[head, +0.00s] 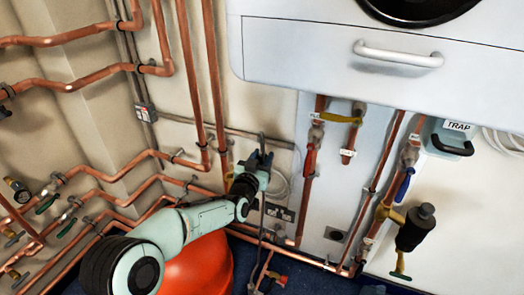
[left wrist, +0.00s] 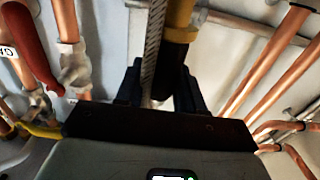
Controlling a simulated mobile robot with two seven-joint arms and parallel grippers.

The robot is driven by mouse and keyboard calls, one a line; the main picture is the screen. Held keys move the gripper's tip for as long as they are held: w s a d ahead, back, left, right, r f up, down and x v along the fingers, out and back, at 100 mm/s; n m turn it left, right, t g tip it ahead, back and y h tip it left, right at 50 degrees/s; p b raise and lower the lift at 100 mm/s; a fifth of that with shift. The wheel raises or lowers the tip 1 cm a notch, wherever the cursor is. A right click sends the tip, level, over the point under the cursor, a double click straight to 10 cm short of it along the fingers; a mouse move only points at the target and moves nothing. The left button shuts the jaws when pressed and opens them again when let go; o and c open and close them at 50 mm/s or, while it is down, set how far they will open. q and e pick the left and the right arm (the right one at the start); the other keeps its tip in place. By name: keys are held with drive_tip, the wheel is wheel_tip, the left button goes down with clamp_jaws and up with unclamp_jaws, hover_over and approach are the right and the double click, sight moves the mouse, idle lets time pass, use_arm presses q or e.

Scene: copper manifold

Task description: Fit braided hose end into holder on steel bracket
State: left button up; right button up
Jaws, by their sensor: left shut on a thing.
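My left gripper (head: 260,160) is in front of the wall, left of the white panel. In the left wrist view its two dark fingers (left wrist: 158,88) are shut on the braided hose (left wrist: 154,38), a grey woven line that runs up out of the picture. In the head view a thin dark length of hose (head: 262,215) hangs below the gripper toward the floor. Beside the hose in the wrist view is a yellow and black part (left wrist: 179,28); I cannot tell whether they touch. I cannot clearly make out the steel bracket or its holder. My right gripper is not in view.
Vertical copper pipes (head: 215,80) stand left of the gripper. A red rounded container (head: 200,268) sits under my arm. A white cabinet (head: 300,50) overhangs at upper right.

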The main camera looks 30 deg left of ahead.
use_arm(q)
wheel_tip(320, 180, down, 28)
idle(1.9)
drive_tip(key=shift+f, duration=0.3)
drive_tip(key=shift+f, duration=1.15)
drive_tip(key=shift+f, duration=0.75)
idle(0.5)
drive_tip(key=o, duration=1.2)
drive_tip(key=shift+s, duration=0.1)
drive_tip(key=s+p, duration=0.1)
drive_tip(key=s, duration=0.3)
drive_tip(key=s+d+p, duration=0.1)
drive_tip(key=s+p, duration=0.1)
drive_tip(key=s, duration=0.3)
drive_tip(key=s+p, duration=0.1)
drive_tip(key=s, duration=0.3)
drive_tip(key=shift+s+d, duration=0.15)
drive_tip(key=shift+d, duration=0.05)
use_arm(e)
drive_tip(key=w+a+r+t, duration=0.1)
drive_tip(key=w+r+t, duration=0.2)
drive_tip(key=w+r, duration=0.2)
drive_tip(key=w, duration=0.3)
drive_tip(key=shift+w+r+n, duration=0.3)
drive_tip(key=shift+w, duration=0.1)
